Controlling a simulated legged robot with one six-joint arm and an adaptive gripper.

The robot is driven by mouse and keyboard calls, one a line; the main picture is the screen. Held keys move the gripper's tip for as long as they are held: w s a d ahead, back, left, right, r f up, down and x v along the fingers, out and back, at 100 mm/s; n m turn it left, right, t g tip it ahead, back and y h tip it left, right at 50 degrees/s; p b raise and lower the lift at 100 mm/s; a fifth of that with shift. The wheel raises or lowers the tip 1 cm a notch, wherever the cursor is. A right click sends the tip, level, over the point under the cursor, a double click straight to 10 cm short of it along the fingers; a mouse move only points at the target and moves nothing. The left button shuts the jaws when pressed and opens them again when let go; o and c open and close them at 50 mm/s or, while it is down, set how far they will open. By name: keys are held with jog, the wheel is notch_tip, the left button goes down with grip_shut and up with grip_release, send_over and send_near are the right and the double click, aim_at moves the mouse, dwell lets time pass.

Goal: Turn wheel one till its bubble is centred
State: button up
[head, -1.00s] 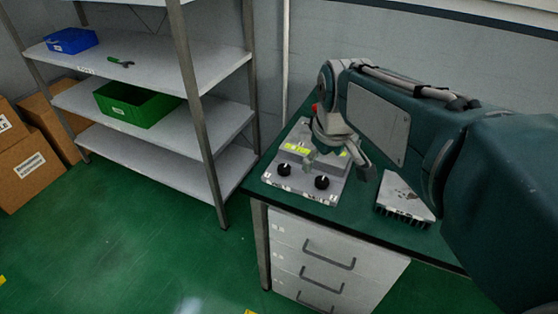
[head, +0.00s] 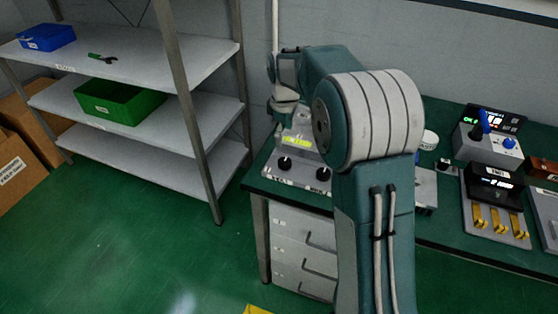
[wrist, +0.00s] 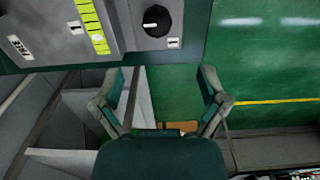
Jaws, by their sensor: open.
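The levelling unit (head: 268,172) is a grey box on the bench's left end, with two black wheels and a yellow-green vial strip (head: 298,141). Wheel one (head: 284,163) is the left black knob; in the wrist view it shows (wrist: 156,20) at the top with a white pointer mark and a "1" label beside it. In the head view my arm hides part of the unit.
The green bench (head: 450,240) holds a panel with a blue joystick (head: 487,130) and a unit with yellow levers (head: 495,215) at right. A shelf (head: 190,55) with a green bin (head: 118,100) and blue bin (head: 45,37) stands left. Floor before it is clear.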

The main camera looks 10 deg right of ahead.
aim_at(284, 161)
jog(key=shift+w+d+f, duration=0.2)
jog(key=shift+f, duration=0.25)
notch_tip(284, 161, down, 9)
jog(key=shift+a+f, duration=0.1)
jog(key=shift+f, duration=0.6)
jog(key=c, duration=1.1)
